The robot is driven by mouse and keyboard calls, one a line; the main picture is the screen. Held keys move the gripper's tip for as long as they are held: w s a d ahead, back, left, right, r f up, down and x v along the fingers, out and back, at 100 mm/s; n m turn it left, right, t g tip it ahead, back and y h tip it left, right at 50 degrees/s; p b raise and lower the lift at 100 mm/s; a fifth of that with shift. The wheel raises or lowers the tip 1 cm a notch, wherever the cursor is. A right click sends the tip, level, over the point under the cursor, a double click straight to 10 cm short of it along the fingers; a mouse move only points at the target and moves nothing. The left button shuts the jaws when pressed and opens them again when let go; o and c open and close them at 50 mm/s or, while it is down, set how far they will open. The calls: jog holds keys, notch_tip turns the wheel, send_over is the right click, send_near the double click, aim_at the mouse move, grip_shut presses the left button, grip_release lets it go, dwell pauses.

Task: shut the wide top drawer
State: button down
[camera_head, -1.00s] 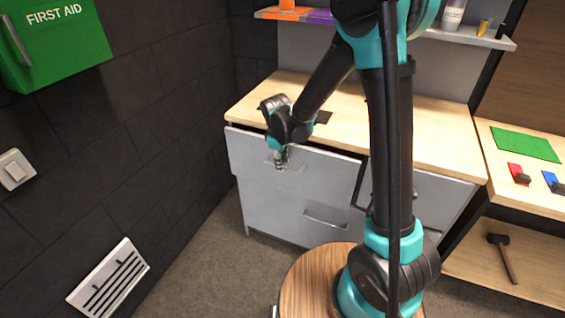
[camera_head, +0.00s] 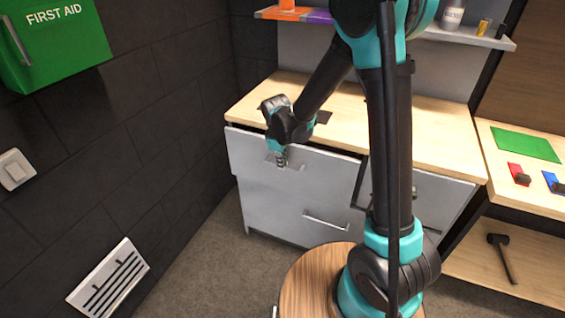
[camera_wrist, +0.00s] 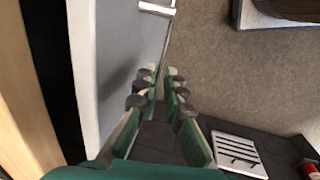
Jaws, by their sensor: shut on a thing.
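The wide top drawer (camera_head: 240,152) has a light grey front at the left of the cabinet. It stands a little open: a dark gap shows between its front (camera_wrist: 105,50) and the wooden counter in the wrist view. My gripper (camera_head: 281,160) reaches down in front of it and is shut on its handle (camera_head: 296,167), a slim bar. The fingers mostly hide the handle in the head view. In the wrist view my gripper (camera_wrist: 160,80) has its fingertips close together beside the drawer front, and the grip itself is unclear.
The wooden counter (camera_head: 250,105) lies above the drawer. A lower drawer handle (camera_head: 326,220) is below right. A round wooden top (camera_head: 305,280) stands in front. The dark wall with a white vent (camera_head: 108,280) is at left. Grey floor between is clear.

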jog(key=shift+w+d, duration=0.25)
jog(key=shift+w, duration=0.45)
jog(key=shift+w+d, duration=0.2)
jog(key=shift+w, duration=0.5)
jog(key=shift+w+d, duration=0.25)
jog(key=shift+w, duration=0.45)
jog(key=c, duration=1.6)
grip_release()
jog(key=shift+r, duration=0.1)
notch_tip(320, 180, up, 12)
jog(key=s, duration=0.2)
jog(key=shift+a+f, duration=0.2)
jog(key=shift+a, duration=0.2)
jog(key=shift+s, duration=0.1)
